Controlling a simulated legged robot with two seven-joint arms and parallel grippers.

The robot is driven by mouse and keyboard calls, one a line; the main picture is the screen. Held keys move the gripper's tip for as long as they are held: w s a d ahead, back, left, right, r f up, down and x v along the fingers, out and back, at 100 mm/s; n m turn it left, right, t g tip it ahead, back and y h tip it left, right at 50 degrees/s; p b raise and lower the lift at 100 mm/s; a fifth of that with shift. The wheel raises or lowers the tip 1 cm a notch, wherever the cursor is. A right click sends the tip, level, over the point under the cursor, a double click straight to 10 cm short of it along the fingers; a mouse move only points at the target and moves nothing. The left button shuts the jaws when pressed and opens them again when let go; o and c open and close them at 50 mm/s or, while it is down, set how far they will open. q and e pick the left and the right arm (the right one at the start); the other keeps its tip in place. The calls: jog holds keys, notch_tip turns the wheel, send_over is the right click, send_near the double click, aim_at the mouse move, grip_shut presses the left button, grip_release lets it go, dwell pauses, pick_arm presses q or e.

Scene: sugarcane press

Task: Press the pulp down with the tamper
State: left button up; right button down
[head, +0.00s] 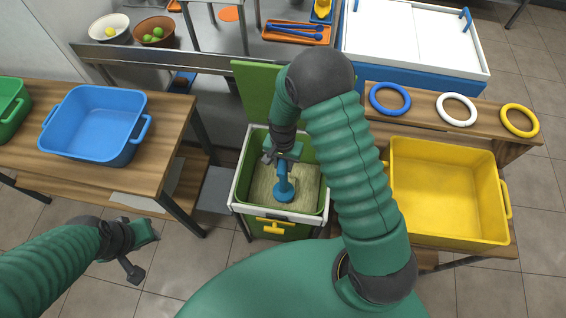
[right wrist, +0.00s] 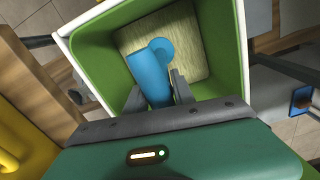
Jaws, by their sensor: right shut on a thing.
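The blue tamper (head: 285,188) stands in the green bin (head: 241,188) in the middle of the head view, with its foot over the pale pulp (head: 305,190). My right gripper (head: 281,154) is shut on the tamper's upper part. In the right wrist view the tamper (right wrist: 152,72) sits between the fingers of my right gripper (right wrist: 157,92), and the pulp (right wrist: 190,50) fills the bin floor around it. Whether its foot touches the pulp is hard to tell. My left gripper (head: 140,255) is empty at lower left, away from the bin; its jaws are unclear.
A green lid (head: 256,95) stands up behind the bin. A blue tub (head: 95,125) is on the wooden table at left. A yellow tub (head: 446,195) and several rings, one of them white (head: 457,108), are on the right. Floor is free at lower left.

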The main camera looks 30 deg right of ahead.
notch_tip(320, 180, up, 22)
jog(key=p, duration=1.8)
jog(key=shift+f, duration=0.15)
